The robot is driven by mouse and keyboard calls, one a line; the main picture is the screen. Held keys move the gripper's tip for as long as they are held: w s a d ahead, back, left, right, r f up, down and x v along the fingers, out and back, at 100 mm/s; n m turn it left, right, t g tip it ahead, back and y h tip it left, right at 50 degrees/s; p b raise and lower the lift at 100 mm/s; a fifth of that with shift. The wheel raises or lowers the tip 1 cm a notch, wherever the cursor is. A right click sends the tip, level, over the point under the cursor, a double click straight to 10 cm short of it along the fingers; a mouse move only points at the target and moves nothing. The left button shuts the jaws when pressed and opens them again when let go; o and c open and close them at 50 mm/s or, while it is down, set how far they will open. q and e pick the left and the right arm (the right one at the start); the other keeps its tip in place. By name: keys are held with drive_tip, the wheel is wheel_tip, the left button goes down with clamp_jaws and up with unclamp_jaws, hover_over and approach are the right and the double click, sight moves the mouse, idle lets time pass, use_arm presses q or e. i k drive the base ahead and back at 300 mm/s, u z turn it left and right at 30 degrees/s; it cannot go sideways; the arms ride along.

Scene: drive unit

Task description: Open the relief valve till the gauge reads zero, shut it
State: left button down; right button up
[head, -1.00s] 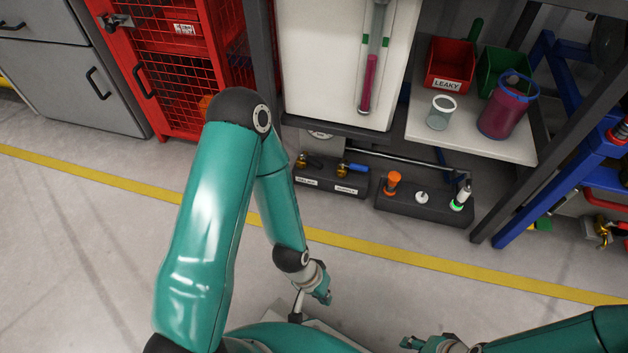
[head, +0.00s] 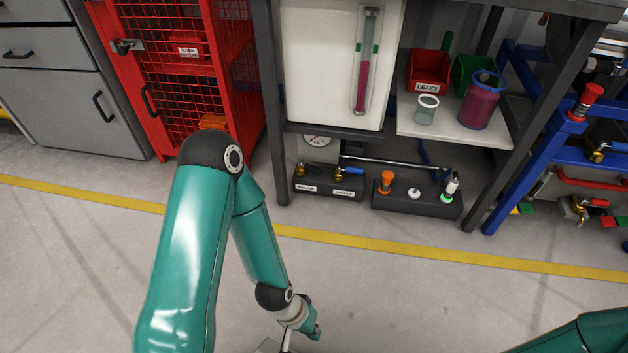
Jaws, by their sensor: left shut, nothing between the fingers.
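The relief valve (head: 301,171) is a small brass valve with a dark handle. It stands at the left end of a low black block, above a white label that seems to read RELIEF (head: 306,188). The round white gauge (head: 317,140) is just behind it, partly covered by the dark shelf edge; its needle is too small to read. My left gripper (head: 312,332) is shut and empty, low in front of the block and well apart from the valve. My right gripper is out of view; only part of its arm shows at the lower right.
A blue-handled valve (head: 347,171) sits beside the relief valve. A second black block (head: 415,203) carries an orange knob (head: 386,181) and other fittings. A grey frame post (head: 271,120) stands left of the valves. The floor in front, crossed by a yellow line (head: 400,248), is clear.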

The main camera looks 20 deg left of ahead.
sight(309, 167)
drive_tip(key=u, duration=0.1)
drive_tip(key=i, duration=0.9)
drive_tip(key=z, duration=0.05)
